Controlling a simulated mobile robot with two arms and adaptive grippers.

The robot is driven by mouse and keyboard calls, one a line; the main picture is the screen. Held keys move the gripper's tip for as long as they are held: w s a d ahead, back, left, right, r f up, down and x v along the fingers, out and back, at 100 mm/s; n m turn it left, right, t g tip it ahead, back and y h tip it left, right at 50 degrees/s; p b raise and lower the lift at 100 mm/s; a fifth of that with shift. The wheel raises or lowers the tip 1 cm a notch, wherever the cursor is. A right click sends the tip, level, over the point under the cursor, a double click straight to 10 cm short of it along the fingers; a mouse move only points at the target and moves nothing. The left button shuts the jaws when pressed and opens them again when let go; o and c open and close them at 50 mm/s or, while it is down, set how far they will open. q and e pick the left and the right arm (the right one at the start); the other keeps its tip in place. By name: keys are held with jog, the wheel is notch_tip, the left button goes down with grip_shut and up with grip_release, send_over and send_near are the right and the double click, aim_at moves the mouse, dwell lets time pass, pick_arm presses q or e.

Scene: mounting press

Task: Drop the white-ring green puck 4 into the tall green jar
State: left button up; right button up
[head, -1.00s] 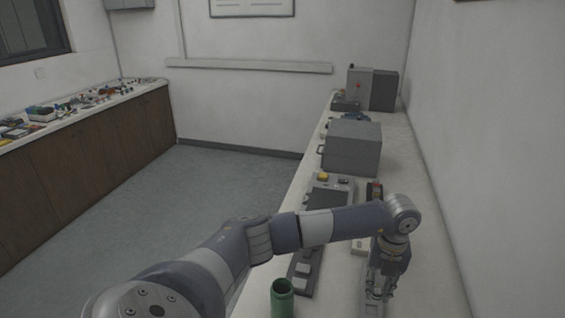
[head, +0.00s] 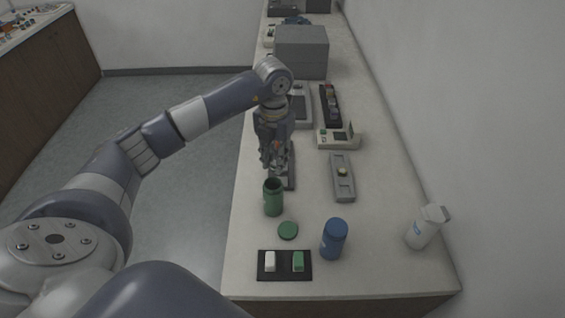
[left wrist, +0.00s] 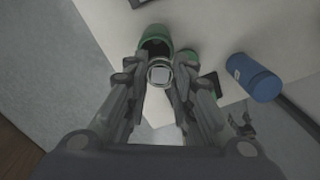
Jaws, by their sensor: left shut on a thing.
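The tall green jar (head: 273,201) stands upright and open on the bench; its dark mouth also shows in the left wrist view (left wrist: 154,46). My left gripper (head: 271,163) points down just behind and above the jar's rim in the head view. In the left wrist view the fingers (left wrist: 160,80) are shut on a small round piece with a pale ring, the puck (left wrist: 160,74). It appears beside or over the near edge of the jar's mouth; the height gap is unclear. Its number and green colour cannot be made out. My right gripper is not in view.
A green lid (head: 288,230) lies before the jar. A blue jar (head: 334,240), a white bottle (head: 425,230) and a black tray (head: 284,274) with a white and a green block stand nearby. A grey box (head: 301,52) and devices stand farther back.

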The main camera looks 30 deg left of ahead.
pick_arm(q)
jog(key=shift+s+a+r, duration=0.25)
jog(key=shift+s+a, duration=0.1)
jog(key=shift+f+b, duration=0.4)
jog(key=shift+f, duration=0.35)
jog(key=shift+f+b, duration=0.5)
jog(key=shift+f, duration=0.25)
notch_tip(320, 180, down, 2)
jog(key=shift+f+b, duration=0.1)
jog(key=shift+b, duration=0.6)
jog(key=shift+f, duration=0.25)
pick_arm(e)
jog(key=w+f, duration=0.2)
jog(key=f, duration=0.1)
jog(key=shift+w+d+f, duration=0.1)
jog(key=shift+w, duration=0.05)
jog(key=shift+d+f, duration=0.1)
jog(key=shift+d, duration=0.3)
